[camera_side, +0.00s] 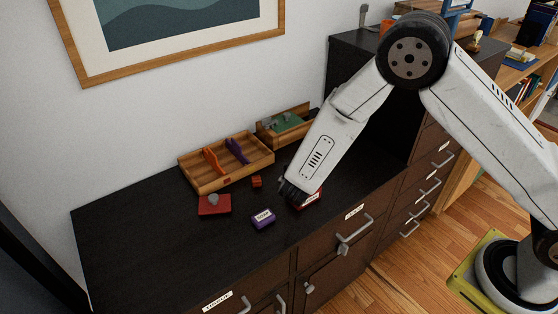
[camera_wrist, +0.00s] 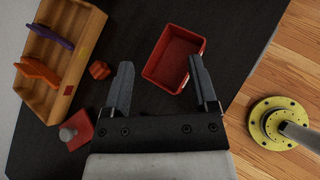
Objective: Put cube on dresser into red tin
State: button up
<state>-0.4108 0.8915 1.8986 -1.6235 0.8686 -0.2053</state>
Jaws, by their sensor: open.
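A small red cube (camera_side: 256,181) lies on the black dresser top (camera_side: 130,235), just in front of the wooden divided tray. In the wrist view the cube (camera_wrist: 99,70) is left of my left finger, outside the jaws. The red tin (camera_side: 314,197) is partly hidden behind my gripper (camera_side: 290,190) in the side view. In the wrist view the tin (camera_wrist: 160,72) is open-topped and looks empty. My gripper (camera_wrist: 160,62) is open with nothing between its fingers. It hangs over the dresser near the tin, whose image lies between the fingertips.
The wooden tray (camera_side: 190,184) holds orange and purple pieces. A red block with a grey knob (camera_side: 214,206) and a labelled purple box (camera_side: 263,218) stand in front. A second wooden box (camera_side: 270,139) is behind. The dresser's left side is clear.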

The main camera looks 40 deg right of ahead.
jog(key=s+d+r+m+g+y, duration=0.2)
jog(key=s+d+r+m+y, duration=0.1)
jog(key=s+m, duration=0.6)
jog(key=s+d+r+m+g+y, duration=0.2)
jog(key=s+r+m+y, duration=0.3)
jog(key=m, duration=0.9)
jog(key=s+r, duration=0.3)
jog(key=s, duration=0.2)
jog(key=shift+d+r+m+g, duration=0.25)
jog(key=shift+d+m+g, duration=0.05)
jog(key=shift+d+m, duration=0.1)
jog(key=shift+o, duration=0.5)
jog(key=shift+w, duration=0.15)
jog(key=w+a+f+n+y, duration=0.1)
jog(key=w+n, duration=0.2)
jog(key=w, duration=0.6)
jog(key=w+a+f+n, duration=0.2)
jog(key=w+n, duration=0.1)
jog(key=w, duration=0.6)
jog(key=w+a+f+n+y, duration=0.3)
jog(key=w+a+f+n, duration=0.2)
jog(key=w, duration=0.9)
notch_tip(320, 180, down, 5)
jog(key=n, duration=0.2)
jog(key=shift+w+r+n+g, duration=0.15)
jog(key=shift+w+n+g, duration=0.15)
jog(key=shift+g, duration=0.1)
